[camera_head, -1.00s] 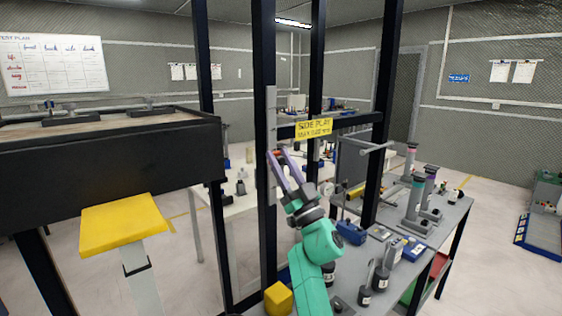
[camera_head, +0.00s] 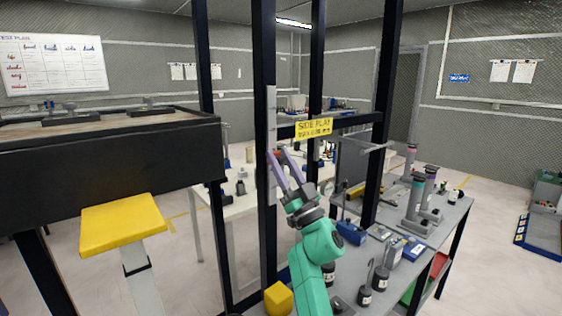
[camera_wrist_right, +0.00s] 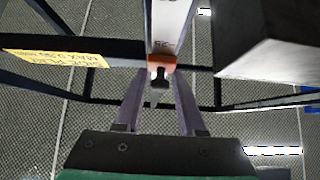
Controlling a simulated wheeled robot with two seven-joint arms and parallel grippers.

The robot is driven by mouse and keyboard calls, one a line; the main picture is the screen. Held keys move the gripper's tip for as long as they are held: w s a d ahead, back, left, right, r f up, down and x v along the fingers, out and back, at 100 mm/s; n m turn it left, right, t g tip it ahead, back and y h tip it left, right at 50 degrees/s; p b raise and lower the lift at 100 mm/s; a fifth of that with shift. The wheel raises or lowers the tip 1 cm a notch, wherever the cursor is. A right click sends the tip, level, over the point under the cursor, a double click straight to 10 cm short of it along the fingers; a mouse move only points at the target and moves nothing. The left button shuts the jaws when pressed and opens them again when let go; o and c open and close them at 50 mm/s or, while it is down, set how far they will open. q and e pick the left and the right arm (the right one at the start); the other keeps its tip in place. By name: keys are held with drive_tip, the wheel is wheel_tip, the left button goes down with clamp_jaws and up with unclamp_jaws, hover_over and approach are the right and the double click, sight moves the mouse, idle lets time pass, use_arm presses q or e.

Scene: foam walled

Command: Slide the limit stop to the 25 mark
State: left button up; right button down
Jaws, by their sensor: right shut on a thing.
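The limit stop (camera_wrist_right: 162,68) is a small orange and black block on a pale upright scale strip (camera_wrist_right: 166,28). The strip also shows in the head view (camera_head: 271,105), fixed along a black post. My right gripper (camera_head: 277,153) reaches up to the strip from below. In the right wrist view its two purple-grey fingers (camera_wrist_right: 162,84) are shut on the stop. Dark figures are printed on the strip just above the stop, but I cannot read them surely. In the head view the stop is mostly hidden by the fingertips. My left gripper is not in view.
Black frame posts (camera_head: 391,110) and a crossbar with a yellow side-play sign (camera_head: 314,127) stand around the strip. A grey bench (camera_head: 448,222) with several tools is at the right. A yellow pad (camera_head: 122,224) and a dark-sided table (camera_head: 100,160) are at the left.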

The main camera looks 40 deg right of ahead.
wheel_tip(320, 180, down, 5)
drive_tip(key=b, duration=0.3)
drive_tip(key=shift+b, duration=0.3)
drive_tip(key=c, duration=0.7)
unclamp_jaws()
drive_tip(key=shift+s, duration=0.1)
